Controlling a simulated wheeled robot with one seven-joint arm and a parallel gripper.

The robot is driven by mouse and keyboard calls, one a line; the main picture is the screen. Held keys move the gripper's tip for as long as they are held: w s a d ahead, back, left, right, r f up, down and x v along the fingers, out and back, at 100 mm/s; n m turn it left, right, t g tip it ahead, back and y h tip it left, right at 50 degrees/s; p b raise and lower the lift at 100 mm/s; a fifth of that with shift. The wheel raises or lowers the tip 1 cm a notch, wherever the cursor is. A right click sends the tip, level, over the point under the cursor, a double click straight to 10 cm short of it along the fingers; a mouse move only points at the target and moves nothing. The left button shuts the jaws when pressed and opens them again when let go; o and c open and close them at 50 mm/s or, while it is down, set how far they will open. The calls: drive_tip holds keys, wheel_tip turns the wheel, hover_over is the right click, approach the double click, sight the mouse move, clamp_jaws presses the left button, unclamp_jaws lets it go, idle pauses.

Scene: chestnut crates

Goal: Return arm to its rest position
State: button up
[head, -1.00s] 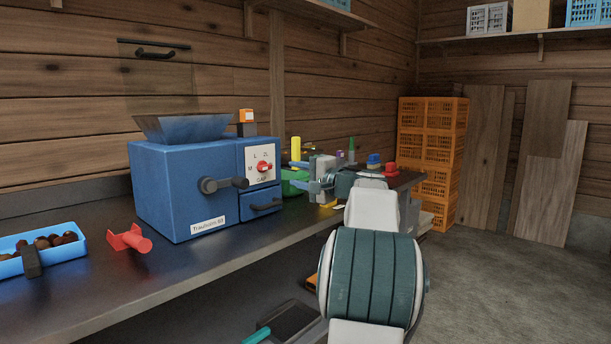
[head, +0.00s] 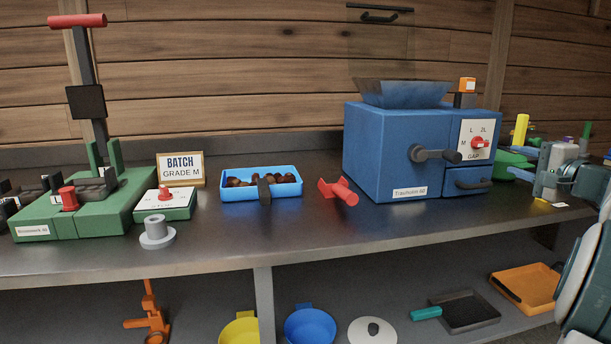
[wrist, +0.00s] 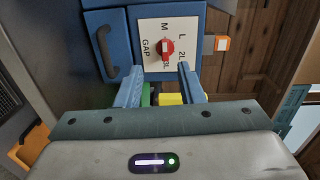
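My gripper (head: 521,158) is at the right edge of the head view, just right of the blue machine (head: 384,152). In the wrist view its two blue fingers (wrist: 158,84) stand apart with nothing held between them. Beyond the fingertips is the machine's white dial plate (wrist: 153,34) with a red knob (wrist: 166,47). A green thing and a yellow thing show behind the gap between the fingers, partly hidden. My arm runs out of the head view at the right.
On the bench stand a green press (head: 90,205), a batch sign (head: 181,168), a blue tray of chestnuts (head: 288,189) and a red part (head: 339,190). The lower shelf holds pans and an orange tray (head: 524,285). Bare bench lies before the machine.

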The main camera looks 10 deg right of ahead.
drive_tip(key=s+a+r+n+g+y+p, duration=0.1)
drive_tip(key=a+r+n+g+p, duration=0.2)
drive_tip(key=a+p, duration=0.8)
drive_tip(key=s+a+n+g+y+p, duration=0.15)
drive_tip(key=a+n+g+p, duration=0.35)
drive_tip(key=a, duration=1.2)
drive_tip(key=s+a+r+n+g+h+p, duration=0.2)
drive_tip(key=s+a+p, duration=0.4)
drive_tip(key=s+p, duration=0.3)
drive_tip(key=s+a+r+n+g+h+p, duration=0.1)
drive_tip(key=s+a+n+g+p, duration=0.3)
drive_tip(key=s+p, duration=0.5)
drive_tip(key=shift+s+a+r+n+g+h, duration=0.35)
drive_tip(key=shift+s+a+n+h, duration=0.5)
drive_tip(key=shift+s, duration=0.85)
drive_tip(key=shift+a+n, duration=0.1)
drive_tip(key=shift+n, duration=0.15)
